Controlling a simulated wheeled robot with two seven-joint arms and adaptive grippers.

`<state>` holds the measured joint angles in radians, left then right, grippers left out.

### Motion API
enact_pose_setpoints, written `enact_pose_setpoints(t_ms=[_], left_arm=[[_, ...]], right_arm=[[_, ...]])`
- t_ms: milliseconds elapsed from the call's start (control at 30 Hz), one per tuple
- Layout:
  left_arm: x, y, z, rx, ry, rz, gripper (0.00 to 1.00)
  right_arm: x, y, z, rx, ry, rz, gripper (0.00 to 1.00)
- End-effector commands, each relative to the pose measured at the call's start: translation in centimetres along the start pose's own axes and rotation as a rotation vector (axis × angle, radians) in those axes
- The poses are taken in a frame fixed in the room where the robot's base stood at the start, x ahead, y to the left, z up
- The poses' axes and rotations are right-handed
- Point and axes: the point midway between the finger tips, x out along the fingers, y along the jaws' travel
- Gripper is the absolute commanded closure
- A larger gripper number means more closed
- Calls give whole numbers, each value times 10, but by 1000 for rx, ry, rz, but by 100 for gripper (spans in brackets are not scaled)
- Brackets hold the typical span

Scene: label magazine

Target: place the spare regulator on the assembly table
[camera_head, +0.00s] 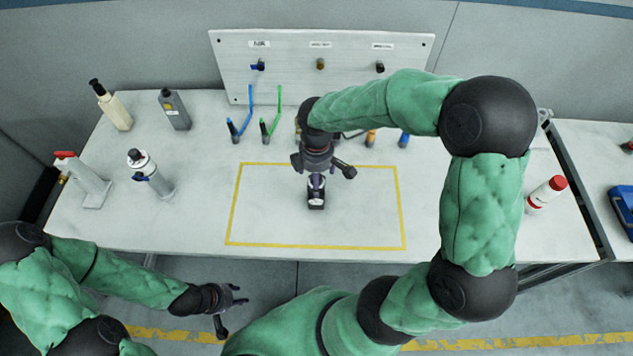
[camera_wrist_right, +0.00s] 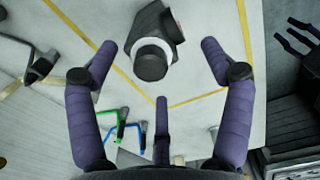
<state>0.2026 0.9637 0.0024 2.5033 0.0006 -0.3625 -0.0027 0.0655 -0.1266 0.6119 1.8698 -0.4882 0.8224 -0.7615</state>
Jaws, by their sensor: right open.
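The regulator (camera_head: 316,200), a small black and white unit, stands on the assembly table (camera_head: 275,215) inside the yellow outlined rectangle. My right gripper (camera_head: 319,180) is directly above it, pointing down. In the right wrist view the regulator (camera_wrist_right: 152,52) shows between the spread purple fingers, with gaps on both sides and no finger seen touching it. The right gripper is open. My left gripper (camera_head: 232,308) hangs in front of the table's near edge with its fingers apart and empty.
Bottles stand at the table's left, including a beige one (camera_head: 112,105) and a grey one (camera_head: 174,109). Blue (camera_head: 243,112) and green hoses (camera_head: 275,112) stand behind the outline, below a white panel (camera_head: 330,86). A red-capped bottle (camera_head: 546,193) is at right. The outlined area beside the regulator is clear.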

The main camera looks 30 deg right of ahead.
Motion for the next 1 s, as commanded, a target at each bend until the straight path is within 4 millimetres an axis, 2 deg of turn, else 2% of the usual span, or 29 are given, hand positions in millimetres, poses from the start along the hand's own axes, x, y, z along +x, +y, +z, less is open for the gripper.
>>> enact_pose_setpoints(t_ms=[33, 100, 300, 1000], left_arm=[[-4, 1, 0, 0, 0, 0, 60], [-6, 2, 0, 0, 0, 0, 60], [-10, 3, 0, 0, 0, 0, 60], [-10, 3, 0, 0, 0, 0, 60]], right_arm=[[-12, 0, 0, 0, 1, 2, 19], [-22, 0, 0, -1, 1, 2, 19], [-39, 0, 0, 0, 0, 0, 19], [-42, 0, 0, 0, 0, 0, 19]])
